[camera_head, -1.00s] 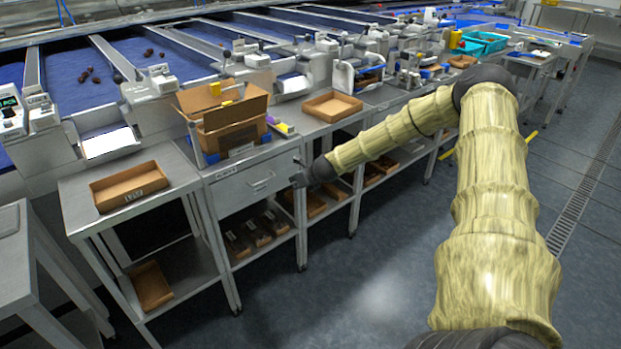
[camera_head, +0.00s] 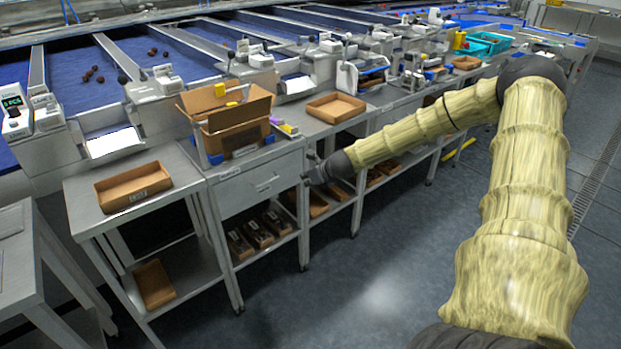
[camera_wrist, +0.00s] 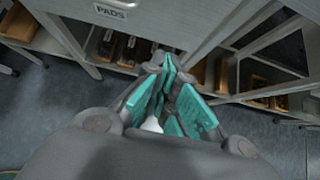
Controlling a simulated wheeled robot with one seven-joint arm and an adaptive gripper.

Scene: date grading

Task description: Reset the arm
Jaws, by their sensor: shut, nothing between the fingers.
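My gripper (camera_head: 312,172) is at the end of my outstretched arm, in front of the grey workstation drawer (camera_head: 262,186). In the wrist view my gripper (camera_wrist: 166,75) shows teal finger pads close together, with nothing held between them. The drawer front, labelled PADS, shows at the top of the wrist view (camera_wrist: 150,18) and looks shut. My arm, in a pale yellow sleeve, reaches from the lower right of the head view toward the drawer.
An open cardboard box (camera_head: 232,125) stands on the bench above the drawer. Shallow brown trays lie on the benches to its left (camera_head: 133,186) and right (camera_head: 336,107). Dark packs (camera_head: 257,233) sit on the lower shelf. The floor (camera_head: 370,270) in front is clear.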

